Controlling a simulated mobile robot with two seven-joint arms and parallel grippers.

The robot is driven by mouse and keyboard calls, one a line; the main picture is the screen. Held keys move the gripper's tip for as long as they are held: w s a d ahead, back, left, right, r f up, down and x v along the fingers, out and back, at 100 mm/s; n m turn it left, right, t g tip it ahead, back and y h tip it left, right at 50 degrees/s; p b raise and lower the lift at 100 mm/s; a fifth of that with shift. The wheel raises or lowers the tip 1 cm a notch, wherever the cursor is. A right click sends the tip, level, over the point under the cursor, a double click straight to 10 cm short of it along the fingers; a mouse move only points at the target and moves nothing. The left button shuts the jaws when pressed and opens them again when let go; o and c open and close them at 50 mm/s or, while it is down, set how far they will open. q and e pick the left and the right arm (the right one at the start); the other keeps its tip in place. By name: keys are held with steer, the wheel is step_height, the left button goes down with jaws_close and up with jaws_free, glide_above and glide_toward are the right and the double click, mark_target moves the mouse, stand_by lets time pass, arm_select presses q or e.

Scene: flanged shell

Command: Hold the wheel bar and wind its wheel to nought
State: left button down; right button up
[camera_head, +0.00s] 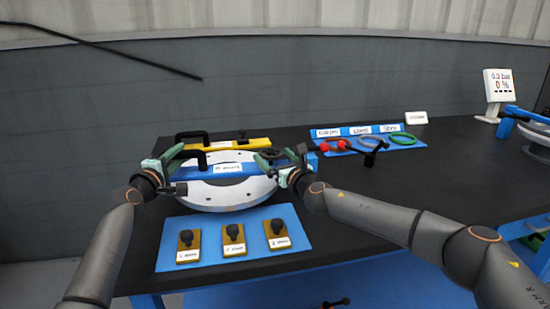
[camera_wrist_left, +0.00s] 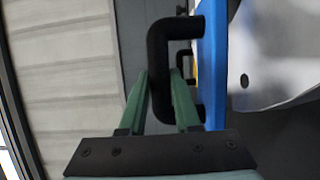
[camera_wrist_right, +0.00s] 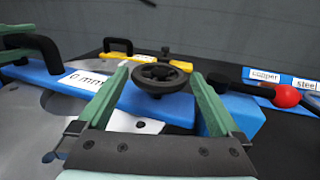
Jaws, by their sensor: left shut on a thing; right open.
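The blue wheel bar (camera_head: 215,172) lies across a pale round flanged shell (camera_head: 222,196), with a white label. In the right wrist view the bar (camera_wrist_right: 45,76) shows a label whose visible part reads "0 mm". My left gripper (camera_head: 184,155) is shut on the bar's black handle, which stands between its green fingers in the left wrist view (camera_wrist_left: 160,70). The black handwheel (camera_wrist_right: 160,79) sits near the bar's right end. My right gripper (camera_wrist_right: 163,88) is open, one finger either side of the wheel. Whether the fingers touch it cannot be told.
A yellow bar (camera_head: 258,144) with a black handle lies behind. A blue mat (camera_head: 205,219) in front holds several yellow blocks with black knobs. A blue board (camera_head: 375,146) with coloured rings and a red-ended tool (camera_head: 328,146) lie right. A display (camera_head: 498,84) reads 0 %.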

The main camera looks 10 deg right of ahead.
steer(key=c, duration=1.1)
steer(key=shift+w+a+r+n+g+y, duration=0.1)
steer(key=shift+r+n+g+y, duration=0.15)
steer(key=shift+n+y, duration=0.35)
steer(key=shift+s+a+r+n+g+y, duration=0.1)
steer(key=shift+n+g+y, duration=0.2)
steer(key=shift+y, duration=0.5)
steer(key=shift+w+r+n+g+y, duration=0.1)
steer(key=shift+r+n+g+y, duration=0.1)
steer(key=shift+n+y, duration=0.4)
steer(key=shift+w+d+f+n+g+y, duration=0.2)
steer(key=shift+d+f+n+g+y, duration=0.15)
steer(key=shift+d+n+g+y, duration=0.25)
steer(key=shift+s+a+n+g+y, duration=0.1)
steer(key=shift+n+g+y, duration=0.25)
steer(key=shift+y, duration=0.35)
steer(key=shift+f, duration=0.1)
